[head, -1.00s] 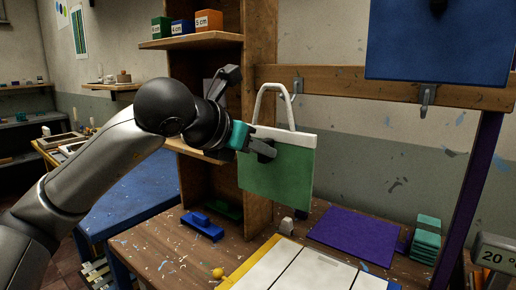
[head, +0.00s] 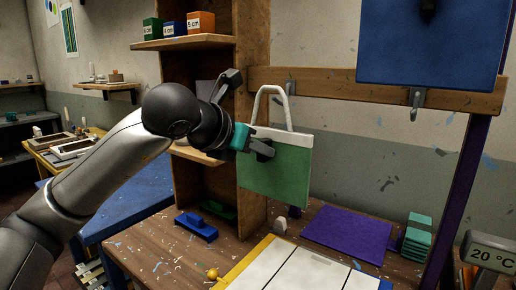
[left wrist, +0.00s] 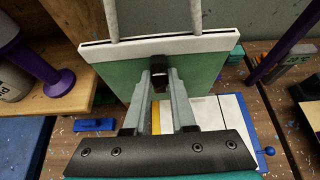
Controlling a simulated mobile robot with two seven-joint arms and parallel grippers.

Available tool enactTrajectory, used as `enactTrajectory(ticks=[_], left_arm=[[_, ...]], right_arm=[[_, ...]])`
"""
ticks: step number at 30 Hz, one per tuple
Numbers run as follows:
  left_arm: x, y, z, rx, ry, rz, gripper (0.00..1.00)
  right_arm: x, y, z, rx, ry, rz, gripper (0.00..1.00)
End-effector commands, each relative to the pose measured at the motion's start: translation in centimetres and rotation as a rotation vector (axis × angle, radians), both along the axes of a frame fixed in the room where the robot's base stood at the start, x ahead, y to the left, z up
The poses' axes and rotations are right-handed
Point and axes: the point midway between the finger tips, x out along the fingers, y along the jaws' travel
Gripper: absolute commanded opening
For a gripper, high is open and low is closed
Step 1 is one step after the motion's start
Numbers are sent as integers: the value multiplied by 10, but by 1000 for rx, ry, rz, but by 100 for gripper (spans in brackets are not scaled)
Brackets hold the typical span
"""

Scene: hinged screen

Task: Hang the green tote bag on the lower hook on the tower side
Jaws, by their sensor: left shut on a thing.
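The green tote bag (head: 275,172) has a white top band and a pale looped handle (head: 268,100). My left gripper (head: 264,150) is shut on the bag near its upper left edge and holds it upright above the bench, beside the wooden shelf tower. In the left wrist view the bag (left wrist: 205,75) fills the area beyond the fingers (left wrist: 160,75). A grey hook (head: 291,87) on the wooden rail is just behind and right of the handle loop; the loop appears apart from it. Another hook (head: 415,97) is farther right on the rail. My right gripper is not in view.
The shelf tower (head: 252,110) stands left of the bag, with coloured blocks (head: 172,27) on top of a shelf. A blue panel (head: 430,45) hangs at upper right. The bench holds a purple mat (head: 347,233), teal blocks (head: 416,240) and a white panelled board (head: 300,268).

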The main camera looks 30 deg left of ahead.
Motion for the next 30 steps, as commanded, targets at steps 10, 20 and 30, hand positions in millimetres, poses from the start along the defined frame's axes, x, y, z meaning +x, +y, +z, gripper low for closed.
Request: enactTrajectory(ticks=[10, 20, 30], left_arm=[[5, 0, -2, -2, -2, 0, 0], [14, -1, -6, -1, -1, 0, 0], [23, -2, -11, -1, -1, 0, 0]], right_arm=[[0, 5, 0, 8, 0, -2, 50], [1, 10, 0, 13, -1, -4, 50], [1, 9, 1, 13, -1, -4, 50]])
